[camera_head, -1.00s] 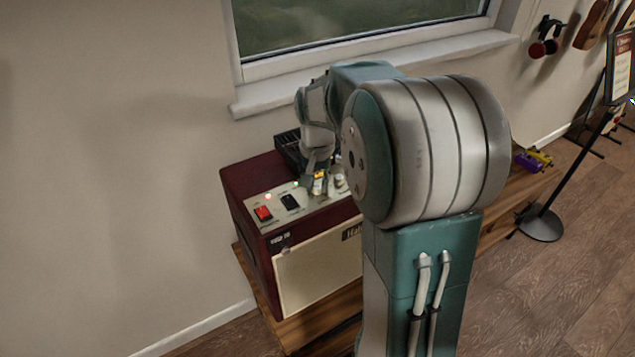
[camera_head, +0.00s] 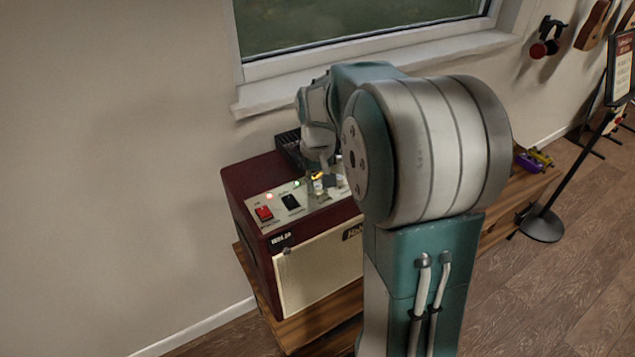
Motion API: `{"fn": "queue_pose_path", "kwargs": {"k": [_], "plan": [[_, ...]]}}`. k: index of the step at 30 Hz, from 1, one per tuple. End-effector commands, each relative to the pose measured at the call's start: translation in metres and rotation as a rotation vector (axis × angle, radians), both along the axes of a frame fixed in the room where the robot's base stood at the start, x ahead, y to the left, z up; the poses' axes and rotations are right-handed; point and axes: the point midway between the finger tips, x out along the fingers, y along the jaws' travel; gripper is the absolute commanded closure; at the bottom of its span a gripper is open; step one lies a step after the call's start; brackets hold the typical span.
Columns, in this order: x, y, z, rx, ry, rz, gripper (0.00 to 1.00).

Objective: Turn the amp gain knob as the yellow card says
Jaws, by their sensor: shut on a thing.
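The dark red amp (camera_head: 258,243) stands on a wooden bench left of my arm. My gripper (camera_head: 322,184) points down at the panel, right of the black switch. It is shut on a small knob at the panel, mostly hidden by the fingers. A small yellow patch shows at the fingers. I cannot tell which knob it is or read its marks. The yellow card is not clearly visible.
My arm hides the amp's right side. A dark open tray (camera_head: 290,148) sits at the amp's back, near the wall and window sill (camera_head: 380,68). Purple and yellow items (camera_head: 535,158) lie on the bench (camera_head: 500,222) at right, near a sign stand (camera_head: 541,224).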

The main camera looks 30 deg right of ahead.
Motion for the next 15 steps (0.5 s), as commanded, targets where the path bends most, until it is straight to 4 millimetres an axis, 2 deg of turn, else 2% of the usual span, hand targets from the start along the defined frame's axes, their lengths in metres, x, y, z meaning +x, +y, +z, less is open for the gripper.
{"fn": "queue_pose_path", "kwargs": {"k": [6,7,9,15], "plan": [[-0.0028,0.0009,-0.0031,0.004,0.012,-0.001,1.0],[-0.0028,0.0009,-0.0031,0.004,0.012,-0.001,0.67],[-0.0027,0.0009,-0.0029,0.004,0.011,-0.001,0.37],[-0.0015,0.0005,-0.0016,0.002,0.007,-0.001,0.37]]}}
